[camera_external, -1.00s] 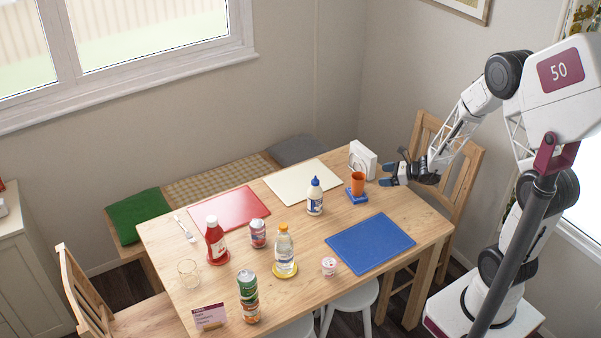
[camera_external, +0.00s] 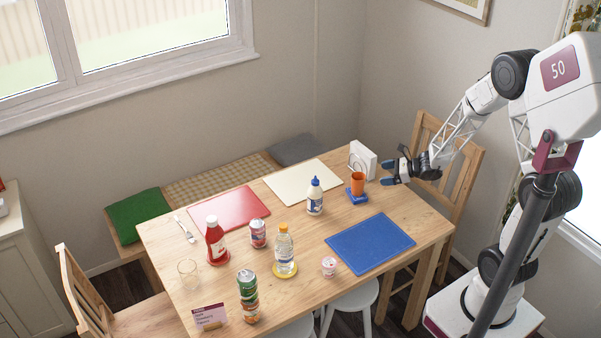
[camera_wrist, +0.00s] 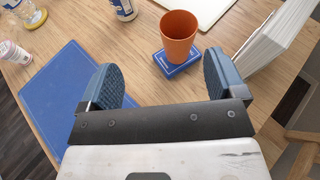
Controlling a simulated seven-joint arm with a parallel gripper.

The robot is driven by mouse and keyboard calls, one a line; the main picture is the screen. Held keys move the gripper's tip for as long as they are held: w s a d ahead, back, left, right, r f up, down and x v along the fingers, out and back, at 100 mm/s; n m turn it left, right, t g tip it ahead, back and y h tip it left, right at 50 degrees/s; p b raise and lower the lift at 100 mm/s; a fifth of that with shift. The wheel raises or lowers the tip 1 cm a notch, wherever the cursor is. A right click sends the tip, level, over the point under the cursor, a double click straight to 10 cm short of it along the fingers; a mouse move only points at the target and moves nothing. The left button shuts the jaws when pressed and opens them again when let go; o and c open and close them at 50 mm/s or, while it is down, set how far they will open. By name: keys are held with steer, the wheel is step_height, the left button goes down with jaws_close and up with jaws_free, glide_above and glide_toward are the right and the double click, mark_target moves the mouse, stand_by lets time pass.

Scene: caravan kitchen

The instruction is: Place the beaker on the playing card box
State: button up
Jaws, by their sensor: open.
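An orange beaker (camera_external: 358,182) stands upright on a blue playing card box (camera_external: 356,196) at the far right part of the table. In the wrist view the orange beaker (camera_wrist: 179,36) rests on the blue box (camera_wrist: 178,65), with its open top visible. My gripper (camera_external: 386,174) is open and empty, just right of the beaker and apart from it. In the wrist view the fingers of my gripper (camera_wrist: 162,77) are spread wide, with the beaker ahead between them and nothing held.
A white napkin holder (camera_external: 362,160) stands behind the beaker, close to my gripper. A white glue bottle (camera_external: 315,197) stands to the left. A blue mat (camera_external: 370,244) lies in front. Several bottles and cans stand farther left. A wooden chair (camera_external: 461,170) is behind my gripper.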

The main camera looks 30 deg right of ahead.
steer(key=s+a+r+n+g, duration=0.3)
steer(key=s+r+n+g, duration=0.1)
steer(key=s+r+n, duration=0.3)
steer(key=s+a+r+n+g, duration=0.3)
steer(key=s+r+n, duration=0.4)
steer(key=s, duration=0.1)
steer(key=s+d+r+n+h, duration=0.4)
steer(key=s+n+h, duration=0.1)
steer(key=s, duration=0.3)
steer(key=s+d+r+n+h, duration=0.4)
steer(key=s+r+n+h, duration=0.1)
steer(key=s, duration=0.3)
steer(key=shift+d+r+n, duration=0.15)
steer(key=shift+d+n, duration=0.05)
steer(key=shift+n, duration=0.7)
